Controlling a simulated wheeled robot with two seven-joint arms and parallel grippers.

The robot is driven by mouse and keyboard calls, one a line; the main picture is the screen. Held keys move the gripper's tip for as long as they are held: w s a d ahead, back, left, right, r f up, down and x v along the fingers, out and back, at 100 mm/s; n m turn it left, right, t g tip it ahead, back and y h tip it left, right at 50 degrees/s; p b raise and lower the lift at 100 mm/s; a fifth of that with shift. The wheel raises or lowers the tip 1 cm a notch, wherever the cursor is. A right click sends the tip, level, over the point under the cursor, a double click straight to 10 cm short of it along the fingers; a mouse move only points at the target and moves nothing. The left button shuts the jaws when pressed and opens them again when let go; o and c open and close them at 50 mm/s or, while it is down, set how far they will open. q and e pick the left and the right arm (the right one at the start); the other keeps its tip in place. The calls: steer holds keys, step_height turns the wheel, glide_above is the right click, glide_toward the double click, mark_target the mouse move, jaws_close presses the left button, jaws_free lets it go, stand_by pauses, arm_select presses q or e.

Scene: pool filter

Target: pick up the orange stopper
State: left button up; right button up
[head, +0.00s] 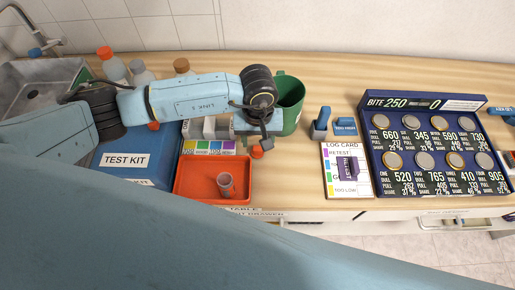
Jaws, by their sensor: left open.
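A small orange stopper (257,152) lies on the wooden counter, just right of the red tray's back right corner. My left gripper (263,142) hangs right over it, pointing down, its fingers small and dark in the head view. The gripper is open, and part of the stopper's surroundings is hidden behind it. I cannot tell whether the fingers touch the stopper. Another small orange piece (154,126) shows by the blue test kit box, partly hidden under my left arm. My right gripper is not in view.
The red tray (190,198) holds an upright vial (227,186). A green cup (290,100) stands close behind my left gripper. The test kit box (125,160) is left, and the log card (345,180) and blue coin board (430,103) are right. Bare counter lies between tray and card.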

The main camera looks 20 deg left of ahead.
mark_target(257, 148)
arm_select(q)
step_height(257, 148, down, 4)
steer(key=shift+a+r, duration=0.1)
steer(key=shift+r, duration=0.15)
steer(key=c, duration=1.1)
